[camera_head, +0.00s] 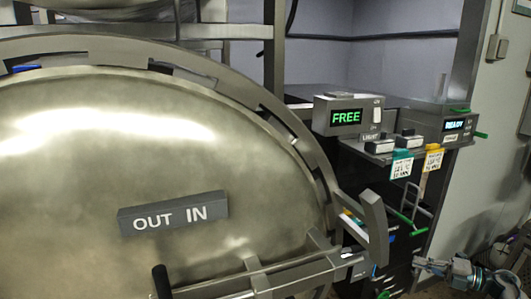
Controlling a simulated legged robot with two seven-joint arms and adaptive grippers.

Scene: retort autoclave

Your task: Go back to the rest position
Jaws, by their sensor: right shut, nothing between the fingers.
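My right gripper (422,266) shows at the lower right edge, with its arm coming in from the right. It is shut and empty, apart from the door and its handle. The large round metal autoclave door (90,150) fills the left and middle of the view. A grey plate reading "OUT IN" (173,212) is on its face. My left gripper is not in view.
A metal door handle bar (290,275) with a dark knob crosses the bottom. A box showing "FREE" (347,116) and another showing "READY" (452,125) stand at the right, with yellow and teal tags below. A pale wall (490,170) bounds the right side.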

